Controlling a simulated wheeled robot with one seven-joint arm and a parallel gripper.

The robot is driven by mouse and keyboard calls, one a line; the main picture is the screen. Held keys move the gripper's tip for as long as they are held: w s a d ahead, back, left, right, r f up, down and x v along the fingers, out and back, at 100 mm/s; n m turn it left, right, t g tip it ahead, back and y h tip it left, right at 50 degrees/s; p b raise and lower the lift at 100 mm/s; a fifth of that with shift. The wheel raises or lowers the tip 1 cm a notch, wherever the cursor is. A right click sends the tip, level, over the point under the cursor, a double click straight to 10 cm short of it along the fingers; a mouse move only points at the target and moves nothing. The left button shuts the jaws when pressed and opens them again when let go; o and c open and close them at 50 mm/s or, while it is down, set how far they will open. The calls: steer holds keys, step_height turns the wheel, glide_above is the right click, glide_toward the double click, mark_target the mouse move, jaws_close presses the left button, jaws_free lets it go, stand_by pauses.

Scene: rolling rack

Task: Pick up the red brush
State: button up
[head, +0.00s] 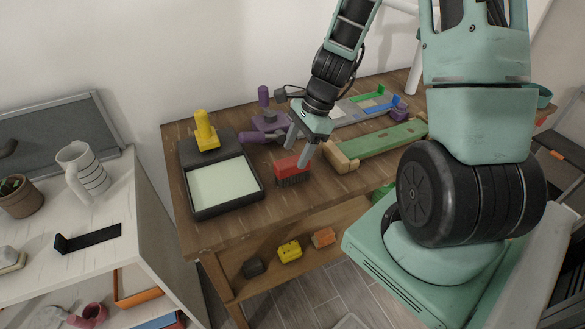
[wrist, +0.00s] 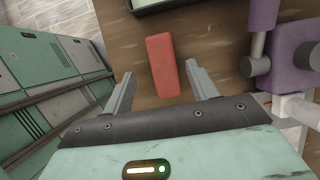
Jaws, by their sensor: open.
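The red brush (head: 291,168) is a red block with dark bristles under it. It stands on the wooden table in the head view, right of a black tray. My gripper (head: 298,147) is just above and beside it, pointing down. In the wrist view the red brush (wrist: 163,66) lies ahead of and between the two open fingers (wrist: 161,84), its near end about level with the fingertips. The fingers look clear of it on both sides. Its bristles are hidden in the wrist view.
A black tray with a pale sheet (head: 262,196) and a yellow-handled tool (head: 205,132) are left of the brush. A purple device (head: 262,125) stands behind it. A green board with wooden ends (head: 385,142) is at right. Bare table lies in front.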

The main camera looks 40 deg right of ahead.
mark_target(293, 160)
steer(key=shift+d+p+x, duration=0.2)
steer(key=shift+x, duration=1.45)
steer(key=shift+d+p+x, duration=0.15)
steer(key=shift+d+x, duration=0.05)
steer(key=shift+x, duration=1.45)
steer(key=shift+w+f, duration=0.15)
steer(key=c, duration=1.2)
steer(key=shift+c, duration=0.2)
step_height(293, 160, up, 10)
steer(key=shift+r, duration=0.1)
steer(key=shift+o, duration=1.3)
